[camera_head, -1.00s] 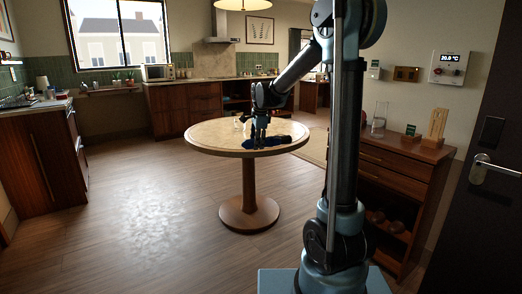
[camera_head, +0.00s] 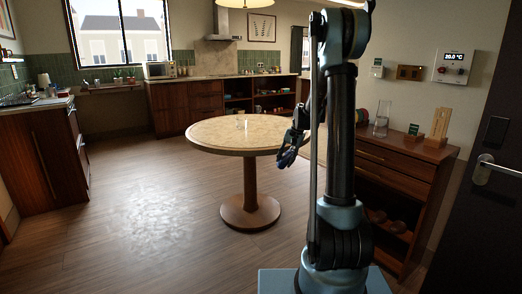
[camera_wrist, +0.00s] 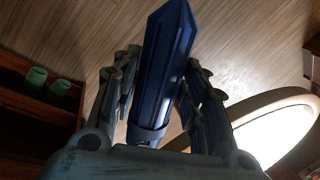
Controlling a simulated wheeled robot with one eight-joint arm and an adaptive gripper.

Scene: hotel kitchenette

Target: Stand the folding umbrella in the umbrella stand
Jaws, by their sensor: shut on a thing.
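The folding umbrella is a blue folded bundle (camera_wrist: 168,62). In the wrist view it lies lengthwise between the two fingers, pointing away from the palm. My gripper (camera_wrist: 160,85) is shut on it. In the head view my gripper (camera_head: 293,142) hangs beside the right edge of the round table, with the blue umbrella (camera_head: 287,158) at its fingers. The umbrella looks clear of the tabletop. I cannot make out an umbrella stand in either view.
The round table (camera_head: 220,136) has a small clear object on top. A wooden cabinet (camera_head: 398,170) with a glass vase (camera_head: 381,119) stands to the right, near a dark door (camera_head: 495,200). The floor left of the table is open. Green cylinders (camera_wrist: 36,78) show on brown shelving.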

